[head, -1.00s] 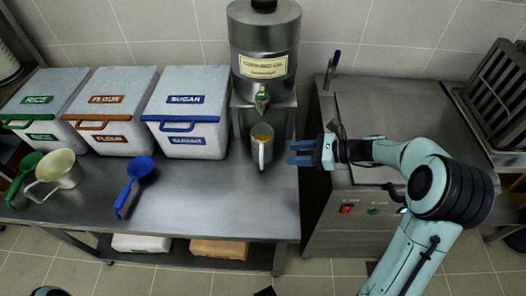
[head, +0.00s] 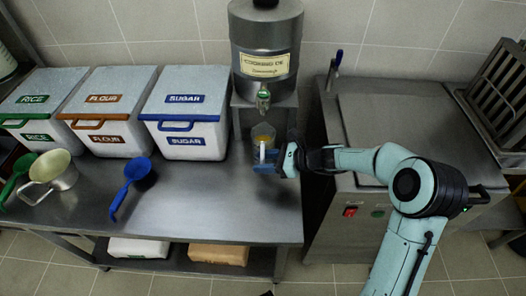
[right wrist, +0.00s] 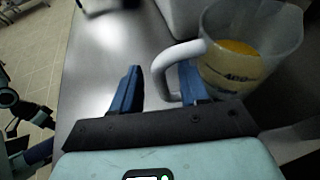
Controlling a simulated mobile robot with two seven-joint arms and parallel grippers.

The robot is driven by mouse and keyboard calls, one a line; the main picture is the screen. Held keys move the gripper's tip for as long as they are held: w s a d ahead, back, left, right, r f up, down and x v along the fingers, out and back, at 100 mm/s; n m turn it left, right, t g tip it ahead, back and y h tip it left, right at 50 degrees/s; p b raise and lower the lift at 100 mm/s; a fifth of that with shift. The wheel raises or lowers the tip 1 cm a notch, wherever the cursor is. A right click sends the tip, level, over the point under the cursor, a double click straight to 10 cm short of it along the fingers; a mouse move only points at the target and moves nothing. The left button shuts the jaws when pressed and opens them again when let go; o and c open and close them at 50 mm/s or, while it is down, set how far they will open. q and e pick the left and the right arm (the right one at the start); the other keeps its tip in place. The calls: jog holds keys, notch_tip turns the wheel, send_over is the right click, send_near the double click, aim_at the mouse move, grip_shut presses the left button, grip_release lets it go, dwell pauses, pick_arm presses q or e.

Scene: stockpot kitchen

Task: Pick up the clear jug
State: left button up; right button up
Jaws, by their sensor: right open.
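The clear jug (head: 263,132) stands upright under the spout of the steel dispenser, with yellow contents and a pale handle. My right gripper (head: 262,158) is at the jug's handle side, its blue fingers low in front of it. In the right wrist view the jug (right wrist: 255,50) is at the upper right. Its white handle (right wrist: 165,68) reaches down toward the gap between the open blue fingers (right wrist: 158,88), close to the right finger. Whether a finger touches the handle I cannot tell.
The steel dispenser (head: 266,45) rises behind the jug. Bins for rice (head: 38,100), flour (head: 108,112) and sugar (head: 185,112) line the wall. The counter's front middle (head: 205,205) is clear.

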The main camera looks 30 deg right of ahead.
jog(key=shift+x, duration=1.25)
grip_shut()
jog(key=shift+r, duration=0.1)
jog(key=shift+r, duration=0.1)
jog(key=shift+r, duration=0.6)
jog(key=s+a+r+b, duration=0.1)
jog(key=s+a, duration=0.3)
jog(key=a, duration=0.4)
jog(key=s+a+r+b, duration=0.1)
jog(key=s+a, duration=0.3)
jog(key=a, duration=0.4)
jog(key=shift+s, duration=0.25)
